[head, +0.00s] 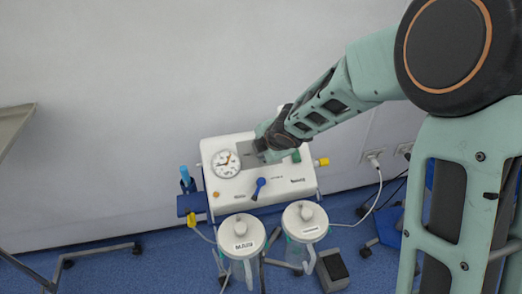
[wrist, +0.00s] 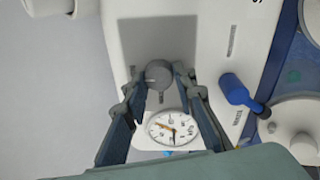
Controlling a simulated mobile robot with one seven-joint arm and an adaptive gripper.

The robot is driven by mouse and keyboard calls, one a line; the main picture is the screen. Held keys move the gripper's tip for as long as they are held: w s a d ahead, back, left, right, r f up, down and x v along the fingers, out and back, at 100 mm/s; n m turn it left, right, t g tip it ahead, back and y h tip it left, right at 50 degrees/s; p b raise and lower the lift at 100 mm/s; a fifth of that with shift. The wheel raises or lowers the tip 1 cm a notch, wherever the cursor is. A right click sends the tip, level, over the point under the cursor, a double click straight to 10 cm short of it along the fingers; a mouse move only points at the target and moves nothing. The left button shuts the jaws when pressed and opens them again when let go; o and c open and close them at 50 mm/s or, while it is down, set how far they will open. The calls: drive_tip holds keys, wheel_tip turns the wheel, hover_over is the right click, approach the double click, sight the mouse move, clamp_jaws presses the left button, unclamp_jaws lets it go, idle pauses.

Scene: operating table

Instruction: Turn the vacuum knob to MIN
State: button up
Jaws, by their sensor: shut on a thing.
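The white suction unit (head: 280,196) stands against the wall with a round gauge (head: 226,163) on its top panel. In the wrist view the gauge (wrist: 172,128) shows between my fingers, below a round grey knob (wrist: 158,74), which I take to be the vacuum knob. My gripper (wrist: 158,82) is shut on this knob, with a finger at each side. In the head view my gripper (head: 263,152) reaches the panel right of the gauge and hides the knob. MIN marking is not readable in either view.
A blue lever (head: 259,188) sits on the panel's front, and a green part (head: 296,156) is close to my gripper's right. Two lidded jars (head: 242,236) (head: 305,221) stand in front of the unit. A yellow fitting (head: 321,162) sticks out at right.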

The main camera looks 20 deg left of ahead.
drive_tip(key=o, duration=1.2)
drive_tip(key=shift+c, duration=0.2)
drive_tip(key=v, duration=1.1)
drive_tip(key=shift+d+r, duration=0.15)
drive_tip(key=shift+r, duration=0.25)
drive_tip(key=shift+s, duration=0.2)
